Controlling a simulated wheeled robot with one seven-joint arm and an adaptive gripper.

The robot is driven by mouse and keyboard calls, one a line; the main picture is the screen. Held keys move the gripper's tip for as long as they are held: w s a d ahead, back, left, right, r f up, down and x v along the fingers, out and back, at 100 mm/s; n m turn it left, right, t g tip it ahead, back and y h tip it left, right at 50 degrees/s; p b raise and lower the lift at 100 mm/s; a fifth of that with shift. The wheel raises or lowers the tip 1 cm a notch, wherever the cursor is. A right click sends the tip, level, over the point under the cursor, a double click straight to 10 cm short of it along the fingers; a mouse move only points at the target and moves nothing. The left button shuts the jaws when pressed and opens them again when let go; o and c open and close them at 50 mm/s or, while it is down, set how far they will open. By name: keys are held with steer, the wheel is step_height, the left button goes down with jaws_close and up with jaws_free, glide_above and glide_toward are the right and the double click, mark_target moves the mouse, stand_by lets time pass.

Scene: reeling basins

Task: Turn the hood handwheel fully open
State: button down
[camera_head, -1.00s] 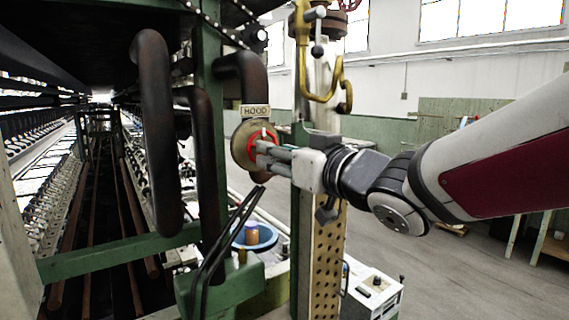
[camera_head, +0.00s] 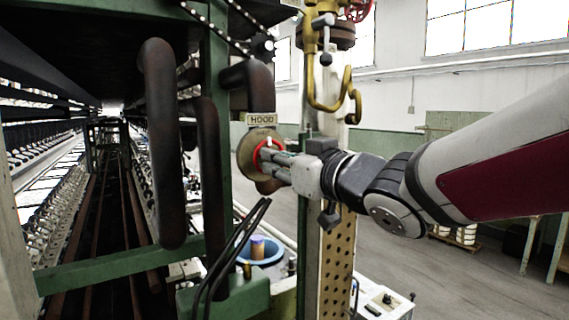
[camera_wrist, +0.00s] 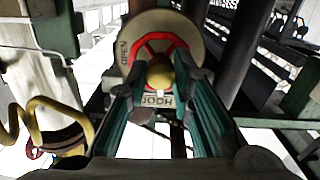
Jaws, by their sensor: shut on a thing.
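The hood handwheel (camera_head: 257,157) is a small red wheel on a round tan plate (camera_head: 246,150), under a sign reading HOOD (camera_head: 262,119). My gripper (camera_head: 271,158) reaches it from the right, with its fingers at the wheel. In the wrist view, the red rim (camera_wrist: 151,42) shows beyond the fingers, and a brass hub (camera_wrist: 160,72) sits between the fingertips (camera_wrist: 163,84). My gripper is shut on the handwheel. The fingers hide part of the rim. The word OPEN (camera_wrist: 124,54) is printed on the plate. A pale mark (camera_head: 268,142) shows at the wheel's top.
Dark bent pipes (camera_head: 160,140) stand left of the wheel. A green post (camera_head: 215,150) and a perforated column (camera_head: 337,260) flank it. A yellow pipe (camera_head: 313,80) hangs above my gripper. Black rods (camera_head: 238,245) and a blue basin (camera_head: 262,250) lie below. Open floor is at right.

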steer(key=n+b, duration=1.3)
steer(key=n, duration=1.4)
steer(key=shift+f+n, duration=0.15)
steer(key=shift+n, duration=0.15)
steer(key=c, duration=1.5)
jaws_free()
